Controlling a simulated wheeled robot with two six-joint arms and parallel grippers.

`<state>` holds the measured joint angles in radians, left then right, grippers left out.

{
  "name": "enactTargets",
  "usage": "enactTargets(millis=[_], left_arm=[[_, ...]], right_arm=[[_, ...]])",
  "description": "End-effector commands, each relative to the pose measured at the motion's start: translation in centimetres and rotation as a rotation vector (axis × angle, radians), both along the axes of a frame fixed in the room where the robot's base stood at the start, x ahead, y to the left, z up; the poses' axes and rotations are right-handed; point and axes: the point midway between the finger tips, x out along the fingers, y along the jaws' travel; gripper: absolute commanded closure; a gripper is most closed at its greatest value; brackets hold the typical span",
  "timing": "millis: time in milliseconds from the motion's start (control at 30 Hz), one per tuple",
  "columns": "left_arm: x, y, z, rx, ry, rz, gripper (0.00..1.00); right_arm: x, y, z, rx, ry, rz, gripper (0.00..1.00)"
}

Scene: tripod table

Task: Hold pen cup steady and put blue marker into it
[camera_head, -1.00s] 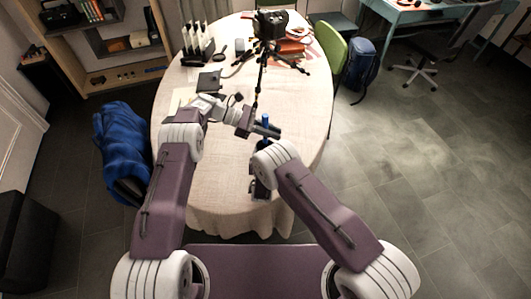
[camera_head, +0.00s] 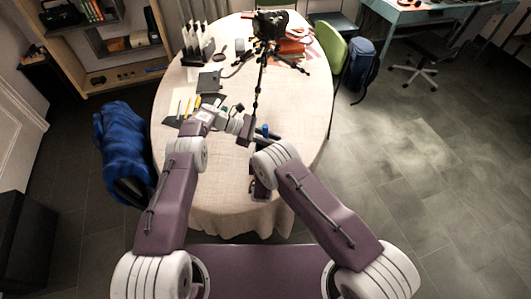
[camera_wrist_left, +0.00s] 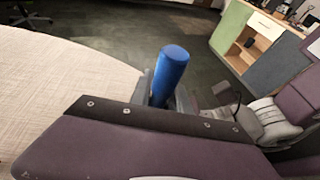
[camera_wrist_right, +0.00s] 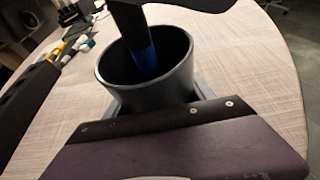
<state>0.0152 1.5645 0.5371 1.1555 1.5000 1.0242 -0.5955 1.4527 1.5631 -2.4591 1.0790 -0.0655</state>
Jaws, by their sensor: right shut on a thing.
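The dark pen cup (camera_wrist_right: 170,75) stands upright in the right wrist view, its open mouth facing up. My right gripper (camera_wrist_right: 155,98) is shut on the cup's side; in the head view my right arm mostly hides both. The blue marker (camera_wrist_left: 169,72) stands roughly upright between the fingers of my left gripper (camera_wrist_left: 164,100). The marker's blue part (camera_wrist_right: 147,60) shows inside the cup's mouth, below a dark part. In the head view the marker's blue top (camera_head: 264,129) shows by the left fingers. I cannot tell whether those fingers press on it, or how deep its lower end sits.
A black tripod (camera_head: 262,60) stands behind the grippers, its legs spread on the table. Yellow pens (camera_head: 190,105) lie on a dark mat at left. A small dark box (camera_head: 209,81) sits behind them. The cloth-covered table (camera_head: 225,205) is clear at the front.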

Motion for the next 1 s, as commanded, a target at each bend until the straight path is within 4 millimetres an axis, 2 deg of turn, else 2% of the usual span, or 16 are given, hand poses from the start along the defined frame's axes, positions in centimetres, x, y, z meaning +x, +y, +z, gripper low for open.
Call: enactTargets(millis=[400, 467, 700, 800, 1000], left_arm=[[0.1, 0.0, 0.5, 0.0, -0.001, 0.0, 0.6], [0.1, 0.0, 1.4, 0.0, -0.001, 0.001, 0.6], [0.1, 0.0, 6.9, -0.001, -0.004, -0.001, 0.6], [0.1, 0.0, 8.6, 0.0, -0.001, 0.001, 0.6], [0.0, 0.0, 10.0, 0.0, 0.0, -0.001, 0.6]], right_arm=[[0.0, 0.0, 0.0, 0.0, -0.001, 0.0, 0.84], [0.0, 0.0, 0.0, 0.0, -0.001, 0.0, 0.84], [0.0, 0.0, 0.0, 0.0, 0.0, 0.0, 0.84], [0.0, 0.0, 0.0, 0.0, -0.001, 0.0, 0.84], [0.0, 0.0, 0.0, 0.0, -0.001, 0.0, 0.84]])
